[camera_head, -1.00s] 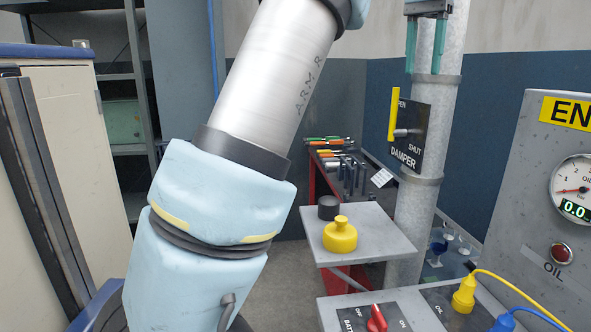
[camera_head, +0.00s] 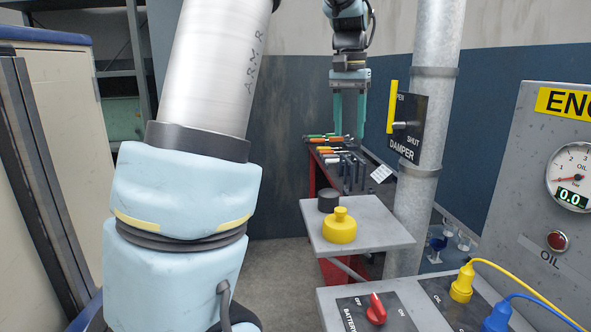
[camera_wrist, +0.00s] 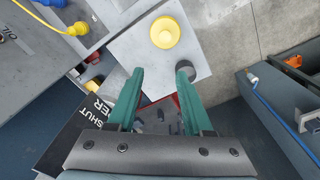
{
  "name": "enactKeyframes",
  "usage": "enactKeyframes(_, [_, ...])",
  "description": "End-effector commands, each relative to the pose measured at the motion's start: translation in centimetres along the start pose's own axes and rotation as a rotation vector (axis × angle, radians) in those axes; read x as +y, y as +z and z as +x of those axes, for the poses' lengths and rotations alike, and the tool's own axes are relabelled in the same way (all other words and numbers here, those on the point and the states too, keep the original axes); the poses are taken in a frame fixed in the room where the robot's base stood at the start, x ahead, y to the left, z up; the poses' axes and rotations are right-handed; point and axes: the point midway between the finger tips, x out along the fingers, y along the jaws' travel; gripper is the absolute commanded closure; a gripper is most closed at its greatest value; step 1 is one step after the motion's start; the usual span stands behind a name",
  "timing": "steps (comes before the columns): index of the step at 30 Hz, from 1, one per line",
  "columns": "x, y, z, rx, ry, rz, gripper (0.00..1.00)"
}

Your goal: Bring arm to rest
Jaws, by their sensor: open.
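My gripper (camera_head: 348,118) hangs in the air with its green fingers pointing down, left of the damper pipe. In the wrist view my gripper (camera_wrist: 158,82) is open, with nothing between its fingers. My arm stands large at the left of the head view. The damper panel (camera_head: 405,127) is fixed to the grey pipe (camera_head: 435,85), with its yellow handle (camera_head: 392,106) upright beside OPEN. The panel also shows below left of the fingers in the wrist view (camera_wrist: 75,135).
A small grey shelf (camera_head: 385,238) carries a yellow bottle-shaped part (camera_head: 341,227) and a black cylinder (camera_head: 328,200). Behind is a red tool bench (camera_head: 330,180). The engine panel (camera_head: 530,190) and battery switch (camera_head: 376,308) stand right; a cream cabinet (camera_head: 65,120) stands left.

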Motion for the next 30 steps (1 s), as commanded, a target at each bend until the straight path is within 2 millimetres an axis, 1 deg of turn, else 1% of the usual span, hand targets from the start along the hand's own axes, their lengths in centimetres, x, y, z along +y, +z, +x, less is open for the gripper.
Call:
enactKeyframes(1, [-1.9,1.7,2.6,-0.001,-0.002,-0.048,0.49])
enactKeyframes(2, [-2.9,2.5,3.9,0.007,-0.004,-0.074,0.49])
enactKeyframes(3, [-4.0,3.8,5.7,0.013,-0.007,-0.107,0.49])
enactKeyframes(5, [-5.6,6.0,8.2,0.024,-0.012,-0.155,0.49])
enactKeyframes(6, [-6.5,7.5,9.9,0.032,-0.017,-0.187,0.49])
enactKeyframes(8, [-7.6,10.1,12.4,0.042,-0.025,-0.230,0.49])
enactKeyframes(9, [-8.2,11.9,13.9,0.049,-0.030,-0.259,0.49])
enactKeyframes(11, [-8.8,14.5,16.0,0.060,-0.037,-0.298,0.49])
enactKeyframes(12, [-9.1,16.1,17.2,0.067,-0.042,-0.321,0.49])
enactKeyframes(15, [-9.5,19.8,19.6,0.082,-0.053,-0.368,0.49])
enactKeyframes(18, [-9.4,22.2,21.1,0.092,-0.060,-0.396,0.49])
enactKeyframes(21, [-9.4,23.5,21.8,0.099,-0.063,-0.412,0.49])
enactKeyframes(24, [-9.3,23.8,22.0,0.100,-0.064,-0.416,0.49])
enactKeyframes(30, [-9.3,23.8,22.0,0.100,-0.064,-0.415,0.49])
